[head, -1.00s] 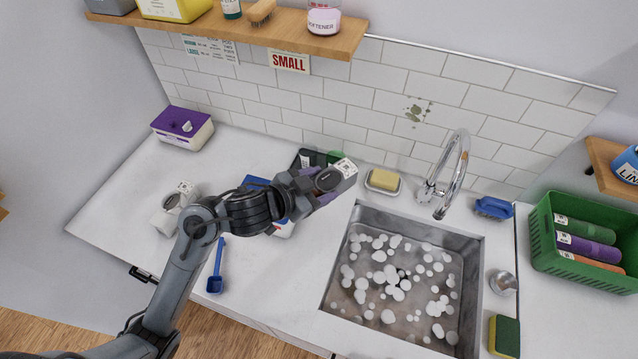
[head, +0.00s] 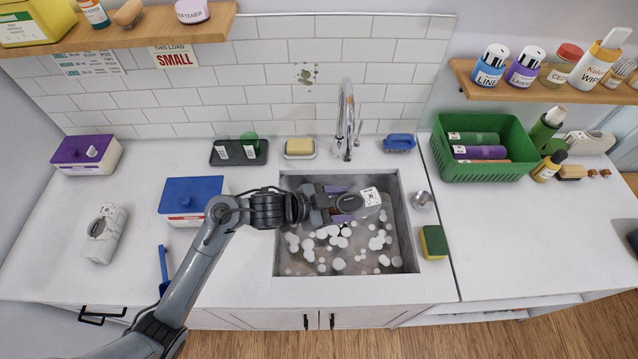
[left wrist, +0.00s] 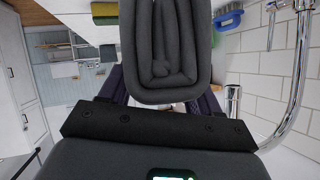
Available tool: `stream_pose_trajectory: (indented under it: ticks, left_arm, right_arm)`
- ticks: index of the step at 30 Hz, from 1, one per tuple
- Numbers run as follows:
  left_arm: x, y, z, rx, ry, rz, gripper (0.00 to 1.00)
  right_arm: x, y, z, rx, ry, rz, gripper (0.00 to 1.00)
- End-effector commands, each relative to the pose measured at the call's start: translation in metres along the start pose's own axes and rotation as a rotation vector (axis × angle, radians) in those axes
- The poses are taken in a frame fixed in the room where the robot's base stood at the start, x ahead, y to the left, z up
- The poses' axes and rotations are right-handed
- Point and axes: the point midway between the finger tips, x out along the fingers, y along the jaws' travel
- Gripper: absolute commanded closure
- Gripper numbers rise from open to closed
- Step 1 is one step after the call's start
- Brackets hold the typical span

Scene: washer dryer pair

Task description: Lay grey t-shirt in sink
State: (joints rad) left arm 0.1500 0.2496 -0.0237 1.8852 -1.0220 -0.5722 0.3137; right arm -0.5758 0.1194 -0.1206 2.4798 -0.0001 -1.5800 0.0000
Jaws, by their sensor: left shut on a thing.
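The grey t-shirt (head: 372,208), folded into a roll with a white label, is held in my left gripper (head: 343,203) above the sink (head: 408,235). The steel sink has white suds in its basin. In the left wrist view the dark grey folded t-shirt (left wrist: 165,45) sits between the fingers of the left gripper (left wrist: 163,92). The t-shirt hides part of the basin, and its height above the suds is hard to judge. My right gripper is not in view.
A chrome faucet (head: 346,125) stands behind the sink. A blue-lidded box (head: 190,198) is left, a green basket (head: 484,148) right.

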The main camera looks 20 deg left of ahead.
Motion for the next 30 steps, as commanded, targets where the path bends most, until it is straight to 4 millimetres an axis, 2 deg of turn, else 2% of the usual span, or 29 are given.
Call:
stream_pose_trajectory:
  ticks: [3, 6, 12, 19, 30]
  left_arm:
    - [0.030, 0.029, 0.001, 0.046, 0.033, 0.099, 0.54]
    - [0.049, 0.050, 0.000, 0.080, 0.055, 0.158, 0.54]
    - [0.072, 0.077, -0.008, 0.122, 0.077, 0.224, 0.54]
    - [0.079, 0.082, -0.013, 0.131, 0.081, 0.237, 0.55]
    - [0.089, 0.087, 0.006, 0.129, 0.080, 0.236, 0.55]
  right_arm:
    - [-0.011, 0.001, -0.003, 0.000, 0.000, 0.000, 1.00]
    - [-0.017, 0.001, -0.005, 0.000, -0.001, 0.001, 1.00]
    - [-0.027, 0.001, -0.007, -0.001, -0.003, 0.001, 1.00]
    - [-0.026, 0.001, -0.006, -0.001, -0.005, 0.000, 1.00]
    - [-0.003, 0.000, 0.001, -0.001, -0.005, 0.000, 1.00]
